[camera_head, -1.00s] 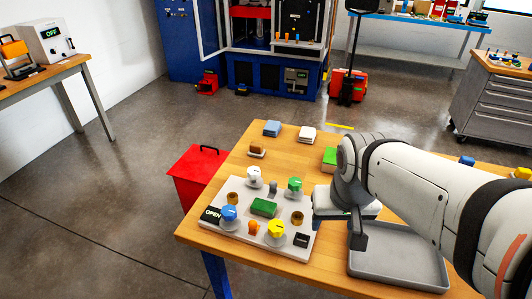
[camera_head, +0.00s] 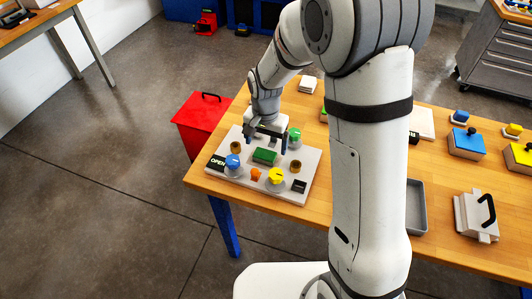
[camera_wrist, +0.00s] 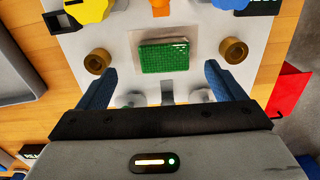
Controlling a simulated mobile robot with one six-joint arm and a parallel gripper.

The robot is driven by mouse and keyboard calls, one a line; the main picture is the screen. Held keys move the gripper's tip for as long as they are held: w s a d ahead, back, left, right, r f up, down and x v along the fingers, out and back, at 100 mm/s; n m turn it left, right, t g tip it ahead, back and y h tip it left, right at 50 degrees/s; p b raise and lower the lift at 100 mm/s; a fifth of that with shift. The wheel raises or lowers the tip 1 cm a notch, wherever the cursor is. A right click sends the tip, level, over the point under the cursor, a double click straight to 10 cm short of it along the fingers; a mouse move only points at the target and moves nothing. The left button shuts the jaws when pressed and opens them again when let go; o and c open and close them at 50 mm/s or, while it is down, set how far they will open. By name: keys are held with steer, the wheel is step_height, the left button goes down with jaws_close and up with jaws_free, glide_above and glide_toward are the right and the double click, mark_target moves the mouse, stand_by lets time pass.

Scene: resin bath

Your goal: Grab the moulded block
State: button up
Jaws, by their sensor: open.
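The moulded block, as I take it, is the green block (camera_head: 264,157) in the middle of the pale panel (camera_head: 213,174). In the wrist view the green block (camera_wrist: 163,54) has a fine grid texture and sits on a grey rectangular patch between two brass posts. My gripper (camera_head: 267,143) is above the panel, close to the block on its far side. In the wrist view its two blue fingers (camera_wrist: 157,88) are wide apart, with nothing between them. The fingers are apart from the block.
Blue (camera_head: 232,161), yellow (camera_head: 277,176) and green (camera_head: 295,134) knobs and an orange switch (camera_head: 256,174) surround the block. A grey tray (camera_head: 415,207) lies right of my arm. A lidded white box (camera_head: 470,215) stands farther right. A red bin (camera_head: 205,118) stands left of the table.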

mark_target(265, 154)
steer(key=shift+w+a+f+p, duration=0.15)
steer(key=shift+f+p, duration=0.15)
steer(key=shift+f, duration=0.7)
steer(key=shift+w+d+f+p, duration=0.1)
steer(key=shift+f+p, duration=0.15)
steer(key=shift+f, duration=0.8)
steer(key=shift+w+a+f+p, duration=0.15)
steer(key=shift+f+p, duration=0.15)
steer(key=shift+f, duration=0.7)
steer(key=shift+c, duration=0.2)
steer(key=c, duration=1)
